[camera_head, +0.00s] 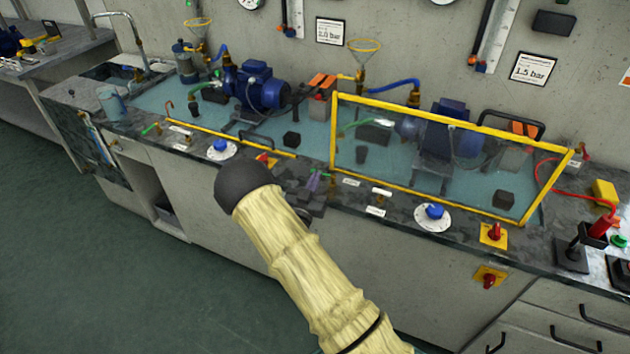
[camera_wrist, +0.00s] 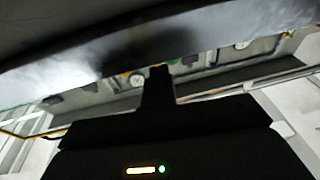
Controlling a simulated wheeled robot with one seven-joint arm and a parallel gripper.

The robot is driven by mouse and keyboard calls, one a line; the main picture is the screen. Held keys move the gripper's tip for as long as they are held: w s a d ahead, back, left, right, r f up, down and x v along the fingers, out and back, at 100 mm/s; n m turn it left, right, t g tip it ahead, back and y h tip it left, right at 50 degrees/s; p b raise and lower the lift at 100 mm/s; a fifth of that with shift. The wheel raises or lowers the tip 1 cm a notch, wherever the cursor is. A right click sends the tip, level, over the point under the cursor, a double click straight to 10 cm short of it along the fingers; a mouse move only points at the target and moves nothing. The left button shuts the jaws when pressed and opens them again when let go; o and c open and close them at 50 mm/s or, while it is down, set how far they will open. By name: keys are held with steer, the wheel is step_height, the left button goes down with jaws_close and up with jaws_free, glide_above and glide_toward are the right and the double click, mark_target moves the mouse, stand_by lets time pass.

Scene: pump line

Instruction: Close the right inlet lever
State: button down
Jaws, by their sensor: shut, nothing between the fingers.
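The right pump station stands behind a clear guard with a yellow frame (camera_head: 455,122). My gripper shows in the wrist view (camera_wrist: 160,78), shut and empty, pointing at the bench and wall.
A blue knob on a white dial (camera_head: 434,212), a red switch on a yellow plate (camera_head: 494,233) and another below it line the bench front. The left pump (camera_head: 262,88) stands unguarded. Floor in front of the cabinets is clear.

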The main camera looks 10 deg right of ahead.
steer(key=a+r+v, duration=0.1)
steer(key=r+v, duration=0.1)
steer(key=v, duration=1)
steer(key=shift+s+a+r+b, duration=0.2)
steer(key=shift+s+a+b, duration=0.05)
steer(key=shift+s+b, duration=0.1)
steer(key=shift+w, duration=0.1)
steer(key=s+d+r+n+g+y, duration=0.2)
steer(key=s+g+y, duration=0.1)
steer(key=s+g, duration=0.2)
steer(key=s+d+r+n+g+y, duration=0.2)
steer(key=s+d+r+g+y, duration=0.1)
steer(key=s, duration=0.5)
steer(key=s+d+r+n+g+y, duration=0.2)
steer(key=s+d+r+g+y, duration=0.1)
steer(key=s+g, duration=0.3)
steer(key=shift+s+r+g+y, duration=0.25)
steer(key=shift+s+g+y, duration=0.2)
steer(key=shift+y, duration=0.25)
